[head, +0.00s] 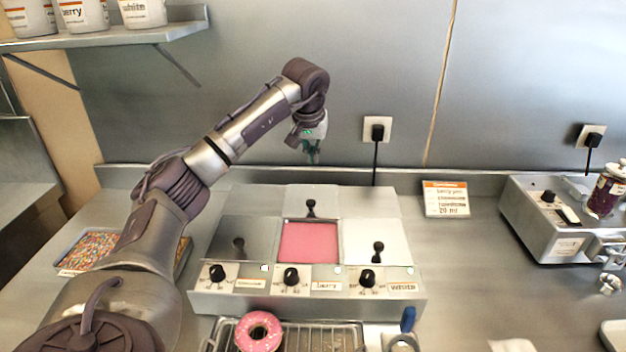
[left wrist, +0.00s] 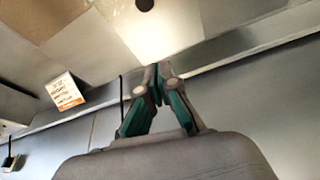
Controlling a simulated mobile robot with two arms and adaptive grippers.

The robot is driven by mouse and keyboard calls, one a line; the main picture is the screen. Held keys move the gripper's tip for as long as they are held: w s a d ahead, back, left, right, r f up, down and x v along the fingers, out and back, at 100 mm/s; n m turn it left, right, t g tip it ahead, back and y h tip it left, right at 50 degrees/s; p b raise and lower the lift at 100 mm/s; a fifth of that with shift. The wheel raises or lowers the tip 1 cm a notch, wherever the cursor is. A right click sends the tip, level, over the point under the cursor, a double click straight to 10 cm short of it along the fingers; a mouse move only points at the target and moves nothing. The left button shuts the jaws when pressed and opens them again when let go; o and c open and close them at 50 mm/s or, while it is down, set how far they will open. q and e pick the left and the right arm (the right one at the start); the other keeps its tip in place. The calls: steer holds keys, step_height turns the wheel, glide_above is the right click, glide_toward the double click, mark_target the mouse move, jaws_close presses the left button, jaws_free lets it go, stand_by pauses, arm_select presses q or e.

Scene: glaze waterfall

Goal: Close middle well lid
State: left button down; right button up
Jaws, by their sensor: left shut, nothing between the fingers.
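The middle well (head: 309,243) of the glaze unit is open and shows pink glaze. Its pale lid (head: 297,194), with a black knob, sits behind the opening, against the back of the unit. The left and right wells are covered by a grey lid (head: 262,232) and a white lid (head: 364,232), each with a black knob. My left gripper (head: 312,158) is shut and empty, fingers pointing down, above and behind the middle lid. Its closed fingers also show in the left wrist view (left wrist: 157,72), with a lid knob at the top edge. My right gripper is out of view.
A sprinkle tray (head: 82,250) is partly hidden by my left arm. A pink donut (head: 258,331) lies on a wire rack in front. A sign (head: 446,199) and a metal machine (head: 552,235) stand right. A plugged cord (head: 376,150) hangs down the back wall.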

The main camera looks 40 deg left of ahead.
arm_select(q)
steer(key=p, duration=0.2)
glide_above(316, 193)
steer(key=s+d, duration=0.1)
steer(key=s, duration=0.1)
steer(key=f, duration=0.9)
steer(key=shift+w+f, duration=0.15)
steer(key=shift+w, duration=0.1)
steer(key=s, duration=0.1)
steer(key=s+d+p, duration=0.1)
steer(key=shift+s+d, duration=0.25)
steer(key=shift+s, duration=0.1)
steer(key=shift+s+d+f, duration=0.1)
steer(key=shift+s+d, duration=0.1)
steer(key=shift+s, duration=0.2)
steer(key=shift+f, duration=0.1)
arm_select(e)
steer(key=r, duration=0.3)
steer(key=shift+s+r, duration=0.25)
arm_select(q)
steer(key=shift+d, duration=0.1)
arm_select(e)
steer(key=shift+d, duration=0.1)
